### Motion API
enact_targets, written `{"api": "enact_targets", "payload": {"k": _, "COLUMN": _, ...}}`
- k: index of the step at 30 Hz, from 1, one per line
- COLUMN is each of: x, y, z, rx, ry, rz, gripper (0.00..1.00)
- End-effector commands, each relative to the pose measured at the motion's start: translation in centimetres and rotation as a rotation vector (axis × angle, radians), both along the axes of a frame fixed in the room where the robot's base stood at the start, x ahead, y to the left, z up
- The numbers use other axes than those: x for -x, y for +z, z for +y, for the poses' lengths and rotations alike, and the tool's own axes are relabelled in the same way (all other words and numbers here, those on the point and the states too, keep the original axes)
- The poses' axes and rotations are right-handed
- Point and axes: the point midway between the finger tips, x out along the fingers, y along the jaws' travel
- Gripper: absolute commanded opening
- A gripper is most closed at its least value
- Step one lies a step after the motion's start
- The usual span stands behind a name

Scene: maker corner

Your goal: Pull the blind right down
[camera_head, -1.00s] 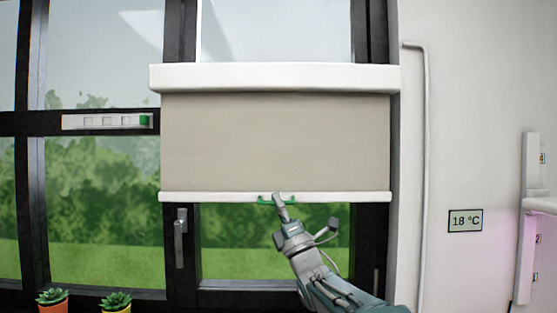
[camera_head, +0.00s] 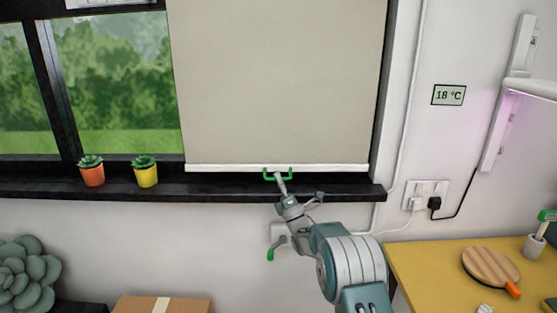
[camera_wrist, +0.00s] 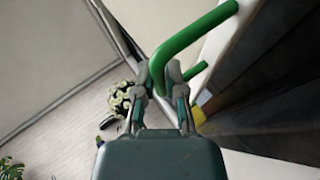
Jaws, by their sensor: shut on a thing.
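The beige blind (camera_head: 275,85) hangs over the right window pane in the head view and covers it down to the sill. Its white bottom bar (camera_head: 225,168) is level and lies just above or at the black sill. A green handle (camera_head: 291,173) sits at the middle of the bar. My gripper (camera_head: 281,182) reaches up from below and is shut on the handle. In the wrist view the green handle (camera_wrist: 187,42) passes between the fingers of my gripper (camera_wrist: 172,75).
The black window sill (camera_head: 240,187) runs below the blind. Two potted succulents (camera_head: 92,171) (camera_head: 145,171) stand on it at left. A yellow table (camera_head: 430,262) with a round wooden board (camera_head: 491,266) is at lower right. A cardboard box (camera_head: 163,304) is below.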

Motion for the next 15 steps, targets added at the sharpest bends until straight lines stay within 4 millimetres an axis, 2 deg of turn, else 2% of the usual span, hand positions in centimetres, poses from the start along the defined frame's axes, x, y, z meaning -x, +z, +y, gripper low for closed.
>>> {"api": "enact_targets", "payload": {"k": 1, "x": -0.3, "y": -1.2, "z": -0.2, "rx": 0.000, "ry": -0.004, "rz": 0.009, "gripper": 0.00}}
{"api": "enact_targets", "payload": {"k": 6, "x": -0.5, "y": -3.0, "z": -0.2, "rx": 0.001, "ry": -0.005, "rz": 0.008, "gripper": 0.00}}
{"api": "enact_targets", "payload": {"k": 15, "x": -0.6, "y": -4.0, "z": -0.2, "rx": 0.001, "ry": -0.005, "rz": 0.011, "gripper": 0.00}}
